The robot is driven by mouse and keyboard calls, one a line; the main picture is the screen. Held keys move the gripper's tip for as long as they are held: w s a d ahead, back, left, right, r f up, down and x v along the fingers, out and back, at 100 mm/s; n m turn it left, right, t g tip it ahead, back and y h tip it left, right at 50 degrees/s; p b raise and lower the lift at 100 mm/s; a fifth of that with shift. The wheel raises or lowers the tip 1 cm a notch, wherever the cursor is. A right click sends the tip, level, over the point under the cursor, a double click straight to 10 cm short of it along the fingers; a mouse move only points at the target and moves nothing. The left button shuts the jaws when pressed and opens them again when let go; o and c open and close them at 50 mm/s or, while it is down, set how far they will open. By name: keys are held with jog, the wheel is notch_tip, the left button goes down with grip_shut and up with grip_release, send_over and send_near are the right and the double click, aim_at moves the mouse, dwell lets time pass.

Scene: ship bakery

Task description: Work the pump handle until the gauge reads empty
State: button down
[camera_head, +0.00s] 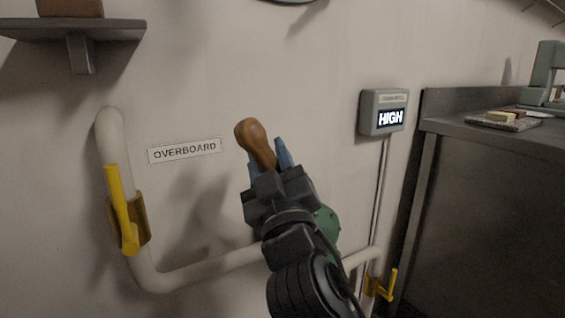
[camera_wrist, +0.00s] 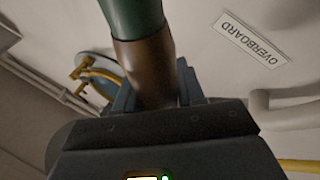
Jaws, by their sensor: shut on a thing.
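The pump handle's brown wooden grip (camera_head: 255,143) sticks up past my gripper (camera_head: 268,162) in the head view. My gripper's blue fingers are shut on it, one on each side. In the wrist view the brown grip (camera_wrist: 146,72) runs between my fingers (camera_wrist: 155,97) and joins a green part (camera_wrist: 132,15) at the top. A green pump body (camera_head: 327,222) shows partly behind my arm in the head view; most of it is hidden. The gauge (camera_head: 369,121) on the wall reads HIGH.
A white pipe (camera_head: 112,140) runs down and along the wall below an OVERBOARD label (camera_head: 184,151). Yellow valve levers stand at left (camera_head: 122,215) and lower right (camera_head: 388,287). A metal counter (camera_head: 450,140) is at right, a shelf (camera_head: 50,30) at upper left.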

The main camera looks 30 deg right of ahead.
jog(key=shift+a+f, duration=0.25)
jog(key=c, duration=1)
grip_release()
jog(key=shift+o, duration=1.1)
jog(key=b+v, duration=0.1)
jog(key=v, duration=0.6)
jog(key=shift+s+b, duration=0.35)
jog(key=shift+f, duration=0.1)
